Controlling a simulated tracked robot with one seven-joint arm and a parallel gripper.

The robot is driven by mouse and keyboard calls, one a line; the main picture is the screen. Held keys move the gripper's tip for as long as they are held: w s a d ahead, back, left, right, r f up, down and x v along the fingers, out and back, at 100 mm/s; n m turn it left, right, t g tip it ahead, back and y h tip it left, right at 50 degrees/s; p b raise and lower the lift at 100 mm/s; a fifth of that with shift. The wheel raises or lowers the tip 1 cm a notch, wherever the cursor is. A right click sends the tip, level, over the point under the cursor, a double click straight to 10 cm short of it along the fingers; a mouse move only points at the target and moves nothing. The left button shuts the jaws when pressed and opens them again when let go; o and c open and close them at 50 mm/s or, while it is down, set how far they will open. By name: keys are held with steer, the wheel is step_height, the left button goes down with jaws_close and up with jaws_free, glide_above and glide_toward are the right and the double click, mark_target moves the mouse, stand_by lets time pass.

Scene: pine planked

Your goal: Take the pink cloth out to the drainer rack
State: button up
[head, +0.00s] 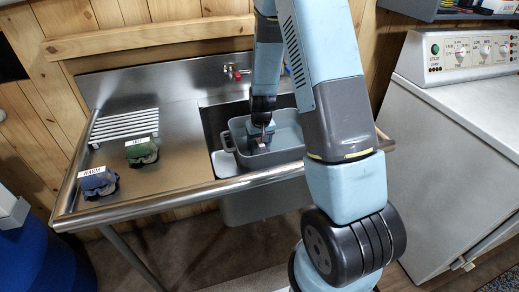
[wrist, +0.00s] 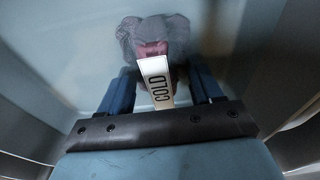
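The pink cloth (wrist: 153,49) is a small bundle with greyish folds and a white tag reading COLD. It is in the grey tub (head: 229,140) in the sink. My gripper (head: 262,142) reaches down into the tub. In the wrist view its two blue fingers (wrist: 160,80) stand on either side of the cloth and its tag. Whether they press on the cloth cannot be told. The head view shows little of the cloth, as my gripper covers most of it. The drainer rack (head: 124,126), with pale slats, lies bare on the left of the counter.
A green cloth (head: 142,153) with a white tag and a blue cloth (head: 98,183) tagged WARM lie on the counter left of the tub. The sink has a front rail (head: 180,198) and a red-handled tap (head: 236,71). A white machine (head: 455,120) stands at right.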

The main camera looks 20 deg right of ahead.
steer(key=c, duration=1.1)
steer(key=shift+o, duration=0.2)
steer(key=shift+r, duration=0.1)
